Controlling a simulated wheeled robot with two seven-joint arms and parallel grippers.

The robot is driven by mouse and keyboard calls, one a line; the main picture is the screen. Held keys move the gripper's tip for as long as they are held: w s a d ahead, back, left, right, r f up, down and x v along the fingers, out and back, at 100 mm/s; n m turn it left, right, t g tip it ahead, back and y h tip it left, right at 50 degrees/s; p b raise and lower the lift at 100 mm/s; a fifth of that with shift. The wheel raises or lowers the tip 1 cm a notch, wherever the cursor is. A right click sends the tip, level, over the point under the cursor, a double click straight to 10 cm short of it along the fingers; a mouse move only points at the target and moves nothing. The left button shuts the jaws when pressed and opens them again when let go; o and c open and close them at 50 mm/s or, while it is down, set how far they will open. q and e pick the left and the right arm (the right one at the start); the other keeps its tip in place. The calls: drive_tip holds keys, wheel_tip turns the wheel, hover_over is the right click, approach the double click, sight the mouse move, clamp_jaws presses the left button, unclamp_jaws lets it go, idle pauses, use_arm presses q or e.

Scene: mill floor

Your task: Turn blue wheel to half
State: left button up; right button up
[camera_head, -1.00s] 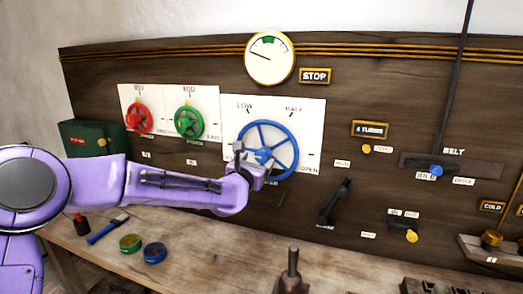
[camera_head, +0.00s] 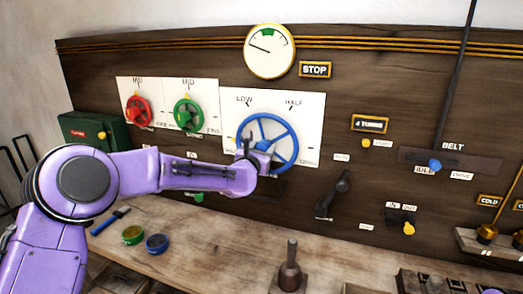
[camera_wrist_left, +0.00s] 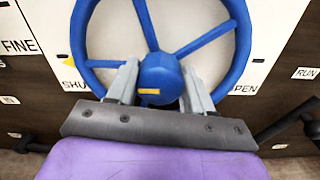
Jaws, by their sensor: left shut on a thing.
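The blue wheel (camera_head: 281,136) is mounted on a white plate (camera_head: 313,112) marked LOW and HALF at the top; in the left wrist view, SHUT shows in part at the left and OPEN at the right. My left gripper (camera_head: 258,148) reaches it from the left and front. In the left wrist view, its two fingers (camera_wrist_left: 160,88) are shut on the blue hub (camera_wrist_left: 160,72), one on each side. A small yellow mark shows on the hub between them. My gripper hides the wheel's lower left in the head view. My right gripper is not in view.
A red wheel (camera_head: 136,112) and a green wheel (camera_head: 187,116) sit left of the blue one. A gauge (camera_head: 269,51) is above, and a dark lever (camera_head: 335,193) is at lower right. Tins (camera_head: 157,243) and a metal post (camera_head: 290,270) stand on the bench below.

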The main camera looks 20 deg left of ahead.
use_arm(q)
drive_tip(key=m+b, duration=0.2)
drive_tip(key=m, duration=0.2)
drive_tip(key=shift+f, duration=0.1)
drive_tip(key=m, duration=0.3)
drive_tip(key=shift+b, duration=0.4)
drive_tip(key=m, duration=0.3)
drive_tip(key=shift+d+m+b, duration=0.1)
drive_tip(key=shift+m+b, duration=0.2)
drive_tip(key=shift+b, duration=0.05)
drive_tip(key=m, duration=0.6)
drive_tip(key=shift+m+b, duration=0.3)
drive_tip(key=shift+b, duration=0.05)
drive_tip(key=m, duration=0.6)
drive_tip(key=shift+f+m, duration=0.15)
drive_tip(key=shift+m, duration=0.15)
drive_tip(key=o, duration=1)
